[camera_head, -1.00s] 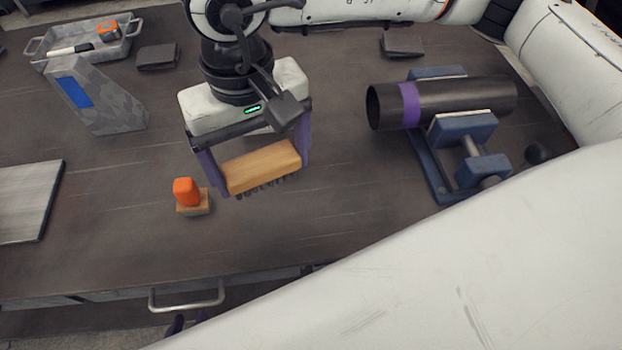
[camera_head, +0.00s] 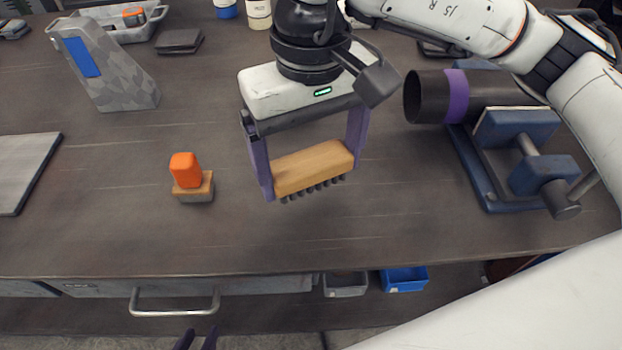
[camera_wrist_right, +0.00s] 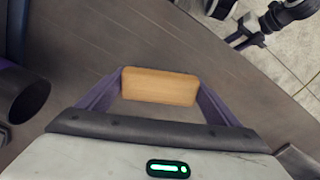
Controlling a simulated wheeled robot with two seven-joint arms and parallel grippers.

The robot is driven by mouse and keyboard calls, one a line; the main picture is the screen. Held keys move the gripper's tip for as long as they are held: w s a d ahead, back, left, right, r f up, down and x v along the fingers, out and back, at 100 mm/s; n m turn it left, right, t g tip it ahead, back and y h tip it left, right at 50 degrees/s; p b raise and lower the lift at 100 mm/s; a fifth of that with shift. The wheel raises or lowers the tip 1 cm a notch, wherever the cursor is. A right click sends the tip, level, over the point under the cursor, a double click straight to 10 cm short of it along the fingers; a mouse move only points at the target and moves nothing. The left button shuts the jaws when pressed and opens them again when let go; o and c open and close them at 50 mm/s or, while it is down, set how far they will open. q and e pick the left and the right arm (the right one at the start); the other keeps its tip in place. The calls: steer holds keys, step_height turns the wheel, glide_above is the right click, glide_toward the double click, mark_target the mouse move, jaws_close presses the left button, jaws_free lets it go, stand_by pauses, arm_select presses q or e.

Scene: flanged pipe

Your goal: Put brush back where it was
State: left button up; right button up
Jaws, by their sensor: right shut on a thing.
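The brush (camera_head: 313,168) has a light wooden block and dark bristles pointing down. My right gripper (camera_head: 312,165) is shut on it, one purple finger at each end, and holds it over the middle of the table. The wooden block also shows between the fingers in the right wrist view (camera_wrist_right: 160,87). My left gripper (camera_head: 197,340) shows only its purple fingertips at the bottom edge of the head view, in front of the table; they stand apart with nothing between them.
A small orange-topped wooden piece (camera_head: 187,178) stands left of the brush. A dark pipe with a purple band (camera_head: 457,96) lies on a blue stand (camera_head: 517,128) at right. A grey holder with a blue patch (camera_head: 105,65), a tray (camera_head: 150,28) and a pale board (camera_head: 22,170) are left.

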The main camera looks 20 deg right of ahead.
mark_target(311, 180)
steer(key=shift+f, duration=1.8)
steer(key=shift+f, duration=0.15)
steer(key=o, duration=0.9)
steer(key=shift+r, duration=0.35)
step_height(311, 180, up, 12)
steer(key=shift+f, duration=0.15)
